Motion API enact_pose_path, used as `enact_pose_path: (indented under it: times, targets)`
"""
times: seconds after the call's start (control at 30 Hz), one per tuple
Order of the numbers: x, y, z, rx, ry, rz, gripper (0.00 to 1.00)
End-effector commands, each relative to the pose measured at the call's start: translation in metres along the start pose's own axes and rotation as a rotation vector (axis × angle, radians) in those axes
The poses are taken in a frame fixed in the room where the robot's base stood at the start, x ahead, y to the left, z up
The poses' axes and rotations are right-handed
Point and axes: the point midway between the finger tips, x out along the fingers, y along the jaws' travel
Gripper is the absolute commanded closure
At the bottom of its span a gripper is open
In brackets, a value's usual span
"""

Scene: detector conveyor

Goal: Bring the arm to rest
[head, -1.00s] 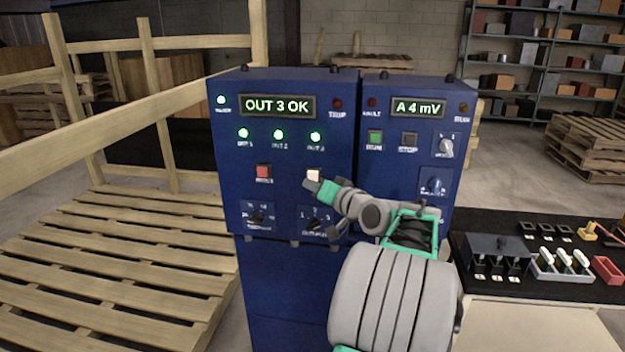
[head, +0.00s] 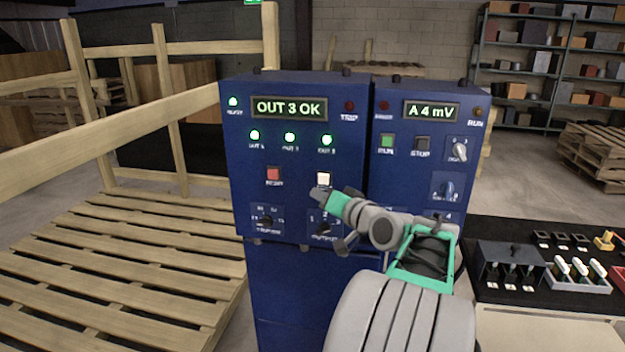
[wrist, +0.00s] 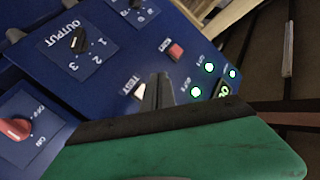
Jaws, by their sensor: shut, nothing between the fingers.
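My gripper (head: 322,192) is shut and empty, in front of the left blue control cabinet (head: 240,215). In the head view its tip is just below the white button (head: 323,179). In the wrist view the shut fingers (wrist: 158,92) are beside the white TEST button (wrist: 138,91); I cannot tell whether they touch the panel. The cabinet's display (head: 288,107) reads "OUT 3 OK" and three green lamps below it are lit. The OUTPUT knob (wrist: 79,41) shows in the wrist view. My arm hides part of the right cabinet (head: 400,180), whose display reads "A 4 mV".
A red button (head: 273,174) is left of the white one. A black-topped table (head: 510,235) with switches and a tray of tools stands at right. A wooden pallet (head: 120,260) and rails fill the left. Shelves (head: 540,60) stand far back.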

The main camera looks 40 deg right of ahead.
Motion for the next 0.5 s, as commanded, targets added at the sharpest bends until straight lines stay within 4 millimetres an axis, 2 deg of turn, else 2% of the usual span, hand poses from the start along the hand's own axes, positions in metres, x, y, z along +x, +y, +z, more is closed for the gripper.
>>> enact_pose_path:
  times: [0.17,0.23,0.27,0.33,0.4,0.5]
  targets:
    - [0.0,0.001,0.004,-0.027,-0.016,0.004,1.0]
    - [-0.002,0.018,0.028,-0.068,-0.118,0.058,1.0]
    - [-0.005,0.033,0.039,-0.082,-0.166,0.104,1.0]
    - [-0.016,0.069,0.075,-0.074,-0.282,0.211,1.0]
    - [-0.035,0.101,0.112,-0.051,-0.396,0.315,1.0]
    - [-0.068,0.133,0.156,-0.008,-0.536,0.444,1.0]
